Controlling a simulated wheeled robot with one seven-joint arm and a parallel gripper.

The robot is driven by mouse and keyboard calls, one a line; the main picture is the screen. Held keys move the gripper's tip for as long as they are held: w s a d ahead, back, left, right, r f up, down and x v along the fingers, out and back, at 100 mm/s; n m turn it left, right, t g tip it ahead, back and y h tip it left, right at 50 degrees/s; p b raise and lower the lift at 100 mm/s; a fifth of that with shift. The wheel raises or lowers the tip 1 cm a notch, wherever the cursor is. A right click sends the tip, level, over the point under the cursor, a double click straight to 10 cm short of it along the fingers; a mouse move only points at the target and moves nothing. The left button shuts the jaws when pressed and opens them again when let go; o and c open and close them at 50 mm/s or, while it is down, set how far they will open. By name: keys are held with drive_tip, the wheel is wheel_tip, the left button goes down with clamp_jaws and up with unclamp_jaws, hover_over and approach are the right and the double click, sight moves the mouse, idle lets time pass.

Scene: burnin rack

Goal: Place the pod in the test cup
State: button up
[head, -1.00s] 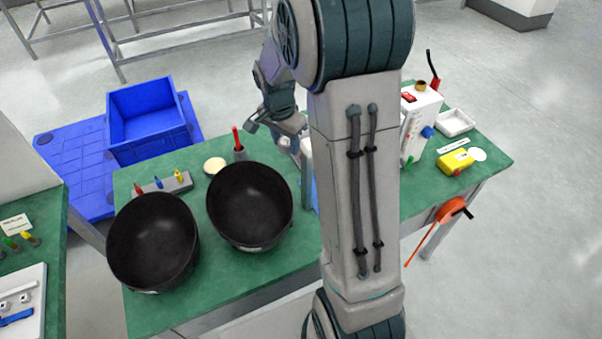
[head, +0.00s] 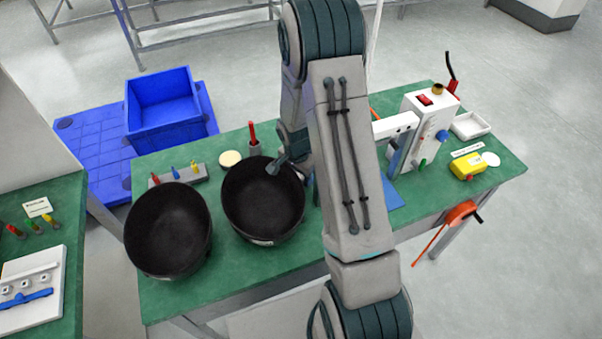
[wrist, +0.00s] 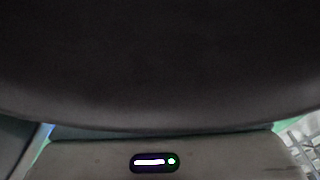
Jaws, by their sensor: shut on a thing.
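My gripper (head: 275,167) is at the far inner side of the right black bowl (head: 258,225), at or just below its rim. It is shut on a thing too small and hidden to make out. I cannot pick out the pod in either view. In the wrist view a dark curved surface (wrist: 160,60), likely the bowl, fills most of the picture. My gripper's body with a lit display shows below it. I cannot identify the test cup for certain. A white tester-like box (head: 425,125) with knobs stands at the right of the table, partly behind my arm.
A second black bowl (head: 168,230) stands at the left. Behind are a grey rack (head: 180,177) of coloured pegs, a pale disc (head: 230,158) and a red-handled tool in a holder (head: 254,148). A yellow device (head: 466,166) and white tray (head: 471,125) are at the right.

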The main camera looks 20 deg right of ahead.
drive_tip(key=shift+f, duration=0.15)
drive_tip(key=o, duration=1)
drive_tip(key=shift+c, duration=0.2)
wheel_tip(320, 180, up, 11)
drive_tip(key=a+b, duration=0.1)
drive_tip(key=shift+s, duration=0.4)
drive_tip(key=shift+o, duration=0.5)
drive_tip(key=shift+a+r, duration=0.1)
drive_tip(key=shift+r, duration=0.4)
drive_tip(key=shift+w+f+b, duration=0.1)
drive_tip(key=shift+b, duration=0.55)
